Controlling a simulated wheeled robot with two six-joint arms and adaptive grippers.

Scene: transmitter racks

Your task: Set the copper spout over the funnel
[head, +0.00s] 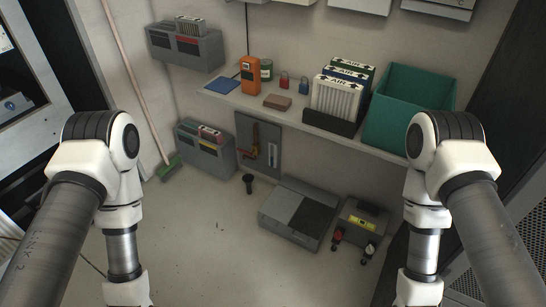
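A copper-brown spout (254,137) shows on a dark grey panel (272,134) on the wall under the shelf. A yellowish piece is at its lower end. A small black funnel-like thing (248,179) stands on the floor below the panel. The spout's end appears above and a little left of it; whether it lines up in depth I cannot tell. My two arms reach down on the left and right sides of the picture, well apart from the panel. Both grippers are below the picture's lower edge and hidden.
A shelf (225,98) above holds an orange device (250,76), padlocks, air filters (336,104) and a green bin (408,108). A grey box (206,150) is left of the panel. A floor unit (285,208) and grey case (349,217) stand right. Floor in front is clear.

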